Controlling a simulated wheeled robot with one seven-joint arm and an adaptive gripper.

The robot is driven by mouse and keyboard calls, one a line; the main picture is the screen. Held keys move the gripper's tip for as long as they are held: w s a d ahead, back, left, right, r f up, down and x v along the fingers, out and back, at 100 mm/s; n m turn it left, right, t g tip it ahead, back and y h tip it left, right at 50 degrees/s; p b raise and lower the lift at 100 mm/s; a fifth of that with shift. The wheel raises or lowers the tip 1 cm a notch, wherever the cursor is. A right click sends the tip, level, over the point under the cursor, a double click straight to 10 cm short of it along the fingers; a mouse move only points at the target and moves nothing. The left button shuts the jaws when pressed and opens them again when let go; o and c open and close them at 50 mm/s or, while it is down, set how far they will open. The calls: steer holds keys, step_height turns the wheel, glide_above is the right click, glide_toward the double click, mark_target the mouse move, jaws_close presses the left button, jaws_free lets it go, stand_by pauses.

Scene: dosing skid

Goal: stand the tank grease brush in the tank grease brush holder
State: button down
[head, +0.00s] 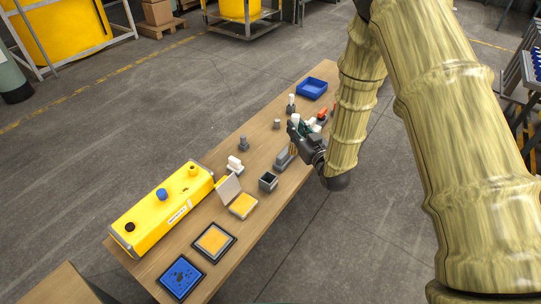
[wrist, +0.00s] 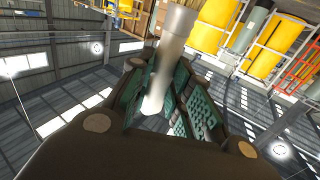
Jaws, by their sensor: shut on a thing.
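The tank grease brush is in my gripper (head: 298,133); its pale grey round handle (wrist: 170,55) stands between the green-padded fingers in the wrist view. In the head view a white handle end (head: 295,118) shows above the fingers, and a tan part (head: 293,149) that may be its bristles shows below them. My gripper (wrist: 165,105) is shut on the handle, over the right part of the bench. A dark, square, open-topped cup (head: 268,182), which looks like the brush holder, stands on the bench left of and nearer than my gripper. It looks empty.
A grey block (head: 282,161) lies just below my gripper, beside the cup. A white fitting (head: 235,163), a yellow open case (head: 242,205) and a long yellow box (head: 163,210) stand to the left. A blue tray (head: 311,88) and small bottles are at the far end.

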steer(key=shift+w+a+f+n+y+b, duration=0.1)
steer(key=shift+a+f+n+y+b, duration=0.2)
steer(key=shift+a+f+y+b, duration=0.4)
steer(key=w+a+f+n+g+y+b, duration=0.1)
steer(key=a+f+n+g+y+b, duration=0.5)
steer(key=b, duration=1.3)
steer(key=shift+w+a+f+g+b, duration=0.35)
steer(key=shift+a+f, duration=0.2)
steer(key=shift+f, duration=0.1)
steer(key=shift+r, duration=0.1)
steer(key=shift+d+p, duration=0.1)
steer(key=shift+p, duration=0.3)
step_height(320, 180, down, 6)
steer(key=shift+s+r+b, duration=0.1)
steer(key=shift+b, duration=1.1)
